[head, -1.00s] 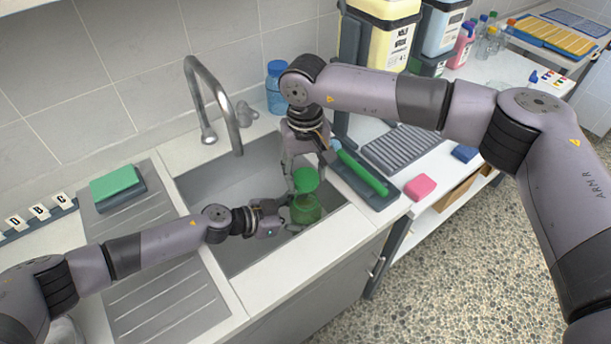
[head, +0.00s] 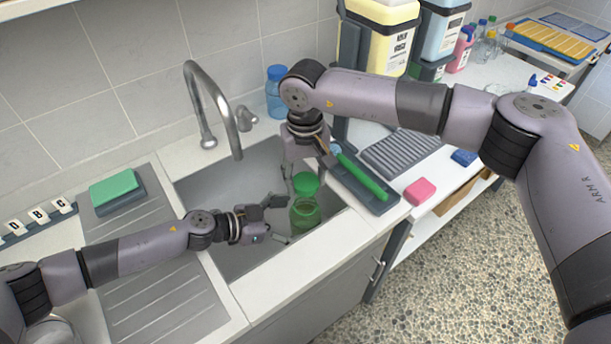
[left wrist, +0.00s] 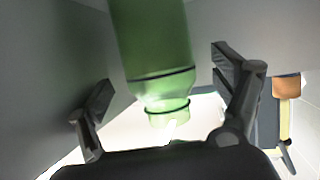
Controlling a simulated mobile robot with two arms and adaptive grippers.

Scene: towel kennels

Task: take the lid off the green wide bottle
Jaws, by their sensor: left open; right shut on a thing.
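The green wide bottle (head: 305,214) is in the sink basin, its neck bare of the lid in the left wrist view (left wrist: 155,45). The green lid (head: 306,184) is by the bottle's mouth in the head view, apart from it or just above; the exact gap is hard to tell. My right gripper (head: 306,172) points down from above and is shut on the lid. My left gripper (head: 278,220) is open, left of the bottle. In the left wrist view its two spread fingers (left wrist: 163,75) stand either side of the bottle without visible contact.
The sink (head: 215,190) has a tall tap (head: 217,110) behind it. A blue bottle (head: 276,92) stands at the back. To the right are a tray with a green-handled brush (head: 362,177) and a pink sponge (head: 420,191). A green sponge (head: 115,188) lies at left.

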